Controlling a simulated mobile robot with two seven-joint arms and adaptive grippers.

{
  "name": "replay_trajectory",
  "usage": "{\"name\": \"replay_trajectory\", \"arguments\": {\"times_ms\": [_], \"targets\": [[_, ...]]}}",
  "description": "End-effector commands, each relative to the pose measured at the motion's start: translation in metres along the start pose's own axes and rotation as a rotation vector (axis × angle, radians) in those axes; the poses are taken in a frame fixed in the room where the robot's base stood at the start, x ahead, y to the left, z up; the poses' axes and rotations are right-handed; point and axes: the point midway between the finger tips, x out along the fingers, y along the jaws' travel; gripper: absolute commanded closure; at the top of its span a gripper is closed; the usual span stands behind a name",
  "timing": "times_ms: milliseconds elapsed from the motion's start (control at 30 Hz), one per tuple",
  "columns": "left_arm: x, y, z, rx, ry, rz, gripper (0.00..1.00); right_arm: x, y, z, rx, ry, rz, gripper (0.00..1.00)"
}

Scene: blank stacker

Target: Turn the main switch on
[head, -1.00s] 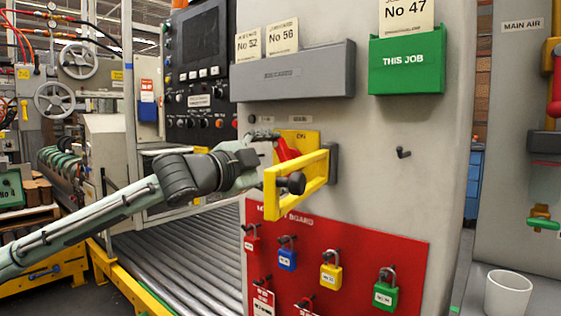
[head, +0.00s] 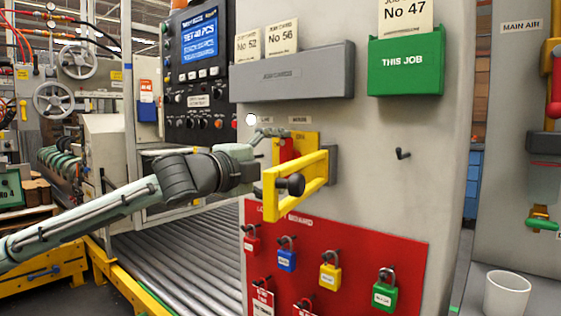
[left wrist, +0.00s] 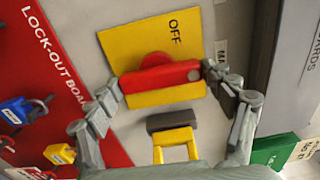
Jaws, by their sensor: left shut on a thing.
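The main switch is a red handle (head: 287,150) on a yellow plate (head: 312,139) on the grey cabinet's side. In the left wrist view, the red handle (left wrist: 165,77) lies across the yellow plate (left wrist: 130,43), which reads OFF at one side. In the head view the handle stands upright, towards the ON mark. My left gripper (left wrist: 160,76) is shut on the handle, with a finger at each end of it. In the head view my left gripper (head: 268,156) is partly hidden behind a yellow frame (head: 297,183). My right gripper is not in view.
The yellow frame with a black knob sticks out beside the switch. Below hangs a red lock-out board (head: 360,243) with several padlocks. A grey card rack (head: 293,73) and green holder (head: 406,68) are above. The white lamp (head: 251,119) and control screen (head: 199,38) are lit.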

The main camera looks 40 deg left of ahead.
Motion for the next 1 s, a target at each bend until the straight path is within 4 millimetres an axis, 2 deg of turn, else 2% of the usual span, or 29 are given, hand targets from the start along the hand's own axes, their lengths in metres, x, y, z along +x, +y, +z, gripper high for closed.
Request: {"name": "replay_trajectory", "arguments": {"times_ms": [367, 400, 500, 867, 1000], "targets": [[0.0000, -0.0005, 0.0001, 0.010, -0.001, -0.001, 0.47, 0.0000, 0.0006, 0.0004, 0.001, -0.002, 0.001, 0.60], [0.0000, -0.0005, 0.0001, 0.010, -0.001, -0.001, 0.14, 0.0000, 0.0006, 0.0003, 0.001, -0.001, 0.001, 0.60], [0.0000, -0.0005, 0.0001, 0.008, -0.001, -0.001, 0.01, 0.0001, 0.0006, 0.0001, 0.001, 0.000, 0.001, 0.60], [-0.0005, -0.0001, -0.0002, 0.005, 0.000, -0.001, 0.00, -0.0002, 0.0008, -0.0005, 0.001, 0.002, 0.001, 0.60], [-0.0070, 0.0000, -0.0018, -0.001, 0.003, -0.002, 0.00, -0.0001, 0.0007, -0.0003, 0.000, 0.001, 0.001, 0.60]]}}
